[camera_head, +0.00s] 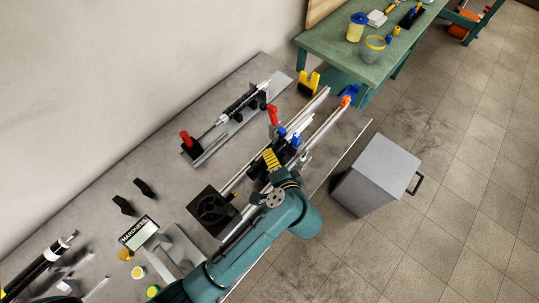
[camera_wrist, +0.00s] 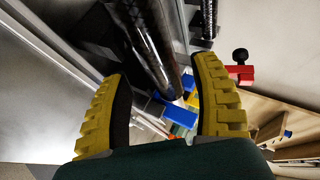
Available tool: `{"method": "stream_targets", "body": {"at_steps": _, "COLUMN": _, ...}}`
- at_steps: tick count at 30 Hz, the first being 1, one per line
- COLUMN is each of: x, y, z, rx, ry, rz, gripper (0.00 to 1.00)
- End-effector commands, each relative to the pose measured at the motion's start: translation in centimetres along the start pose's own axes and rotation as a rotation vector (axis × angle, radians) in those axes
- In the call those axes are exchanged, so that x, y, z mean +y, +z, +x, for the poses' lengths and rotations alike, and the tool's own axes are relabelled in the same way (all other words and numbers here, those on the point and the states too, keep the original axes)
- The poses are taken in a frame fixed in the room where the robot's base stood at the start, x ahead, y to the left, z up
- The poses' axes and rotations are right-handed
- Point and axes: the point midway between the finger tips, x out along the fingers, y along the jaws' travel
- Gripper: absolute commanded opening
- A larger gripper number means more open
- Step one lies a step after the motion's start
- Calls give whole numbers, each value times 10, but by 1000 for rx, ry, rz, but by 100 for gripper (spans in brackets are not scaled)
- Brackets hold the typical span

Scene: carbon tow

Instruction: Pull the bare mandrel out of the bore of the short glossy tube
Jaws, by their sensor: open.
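My gripper (camera_head: 271,160) is over the rail fixture in the middle of the workbench. In the wrist view its two yellow ribbed fingers (camera_wrist: 165,100) are spread wide and hold nothing. A dark glossy tube (camera_wrist: 150,38) runs down from the top of the wrist view, and its near end reaches into the gap between the fingers, apart from both. I cannot pick out the bare mandrel from the tube there. In the head view my gripper and the dark fixture parts hide most of this spot.
Two silver rails (camera_head: 326,122) with blue clamps (camera_head: 289,137) lie around my gripper. A red handle (camera_head: 272,115) stands close behind. A black fan-like box (camera_head: 212,211) is near my arm. A stand at the back carries a black-and-silver rod (camera_head: 240,103). A grey cabinet (camera_head: 375,172) stands right.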

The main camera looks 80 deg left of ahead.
Motion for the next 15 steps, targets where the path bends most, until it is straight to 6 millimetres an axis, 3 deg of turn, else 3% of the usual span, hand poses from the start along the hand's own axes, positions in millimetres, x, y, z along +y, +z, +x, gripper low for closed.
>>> {"method": "stream_targets", "body": {"at_steps": 1, "x": 2, "y": 1, "z": 13, "rx": -4, "ry": 0, "rz": -3, "gripper": 63}}
{"method": "stream_targets", "body": {"at_steps": 6, "x": 1, "y": 1, "z": 42, "rx": -3, "ry": 1, "rz": -1, "gripper": 63}}
{"method": "stream_targets", "body": {"at_steps": 15, "x": 0, "y": 0, "z": 56, "rx": 0, "ry": 1, "rz": 0, "gripper": 63}}
